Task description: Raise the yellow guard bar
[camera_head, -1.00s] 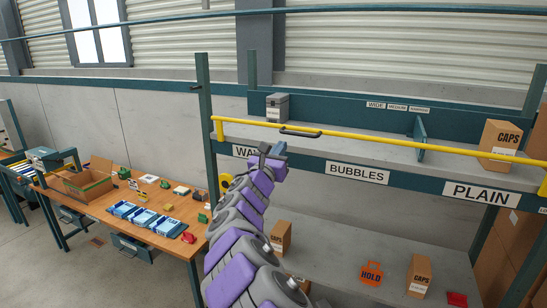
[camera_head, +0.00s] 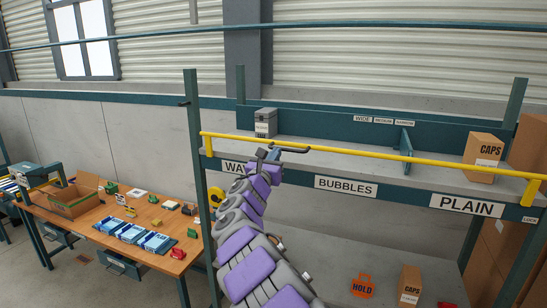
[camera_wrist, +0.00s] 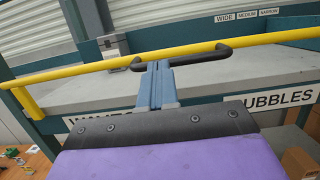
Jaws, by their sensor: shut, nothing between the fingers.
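The yellow guard bar (camera_head: 400,159) runs across the front of the upper shelf, level with the shelf's front edge zone. It has a black handle (camera_head: 288,147) near its left part. In the wrist view the yellow bar (camera_wrist: 100,66) crosses the picture and the black handle (camera_wrist: 205,56) hangs on its near side. My gripper (camera_head: 268,153) is just below the handle's left part, fingers shut. In the wrist view my gripper (camera_wrist: 158,68) points up at the bar, its tips overlapping the handle's left half. I cannot tell whether they touch.
The upper shelf (camera_head: 340,155) holds a grey box (camera_head: 265,123), a divider (camera_head: 406,144) and a CAPS carton (camera_head: 484,157). Dark green posts (camera_head: 194,150) stand at the ends. A wooden workbench (camera_head: 85,222) with blue trays is at the left.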

